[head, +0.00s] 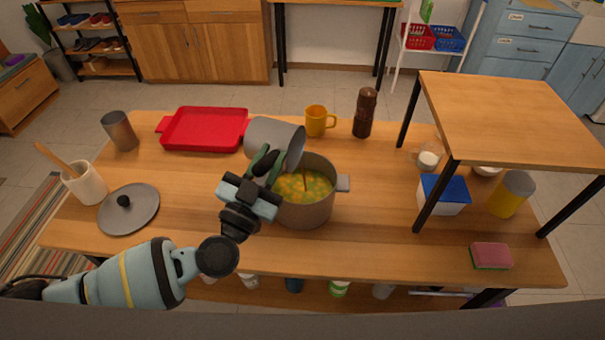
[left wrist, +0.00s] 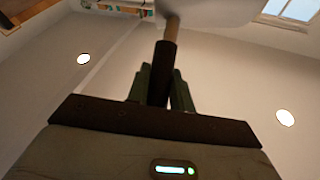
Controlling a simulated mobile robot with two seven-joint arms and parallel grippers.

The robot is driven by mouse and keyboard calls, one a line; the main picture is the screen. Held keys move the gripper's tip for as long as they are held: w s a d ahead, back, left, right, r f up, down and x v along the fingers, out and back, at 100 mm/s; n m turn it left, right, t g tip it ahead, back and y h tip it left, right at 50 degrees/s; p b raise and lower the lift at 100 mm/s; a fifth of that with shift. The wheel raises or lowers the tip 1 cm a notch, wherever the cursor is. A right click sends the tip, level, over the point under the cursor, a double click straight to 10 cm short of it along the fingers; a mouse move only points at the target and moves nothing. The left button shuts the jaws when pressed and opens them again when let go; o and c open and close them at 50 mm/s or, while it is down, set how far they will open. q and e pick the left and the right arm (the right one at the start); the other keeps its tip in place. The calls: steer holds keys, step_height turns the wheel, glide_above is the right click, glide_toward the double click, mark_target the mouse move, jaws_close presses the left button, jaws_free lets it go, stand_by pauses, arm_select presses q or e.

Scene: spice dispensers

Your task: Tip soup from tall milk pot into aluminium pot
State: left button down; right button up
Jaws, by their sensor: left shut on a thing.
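The tall milk pot (head: 270,137), grey metal, is tipped well over to the right, its mouth above the aluminium pot (head: 307,212). The aluminium pot stands upright on the table, with yellow soup with green and orange bits (head: 312,187) inside. A thin brown streak runs from the milk pot's mouth down to this soup; I cannot tell how much soup is left in the milk pot. My left gripper (head: 265,168) is shut on the milk pot's dark handle. The left wrist view shows the green fingers around the handle (left wrist: 164,72). My right gripper is not in view.
A red tray (head: 204,130) lies behind left, a yellow mug (head: 318,121) and brown pepper mill (head: 365,112) behind. A lid (head: 128,208) lies at left beside a utensil crock (head: 85,184). A raised wooden shelf (head: 515,115) stands at right. The front right table is mostly clear.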

arm_select(q)
steer(key=shift+d+r+p, duration=0.1)
steer(key=shift+r+p, duration=0.25)
steer(key=shift+r, duration=0.05)
steer(key=shift+s+r+m, duration=0.1)
steer(key=shift+r+m, duration=0.2)
steer(key=shift+r, duration=0.1)
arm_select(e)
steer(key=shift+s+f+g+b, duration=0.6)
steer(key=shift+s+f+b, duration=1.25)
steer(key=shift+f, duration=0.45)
arm_select(q)
steer(key=w+a+f+n+y+p, duration=0.1)
steer(key=w+a+n+y, duration=0.3)
steer(key=a+n, duration=0.5)
steer(key=w+a+f+n+g+y+p, duration=0.1)
steer(key=w+a+f+n+y+p, duration=0.1)
steer(key=a+n, duration=0.7)
steer(key=w+f+n+y, duration=0.1)
steer(key=w+n+y, duration=0.1)
steer(key=n, duration=0.3)
steer(key=shift+a+f, duration=0.2)
steer(key=shift+f, duration=0.15)
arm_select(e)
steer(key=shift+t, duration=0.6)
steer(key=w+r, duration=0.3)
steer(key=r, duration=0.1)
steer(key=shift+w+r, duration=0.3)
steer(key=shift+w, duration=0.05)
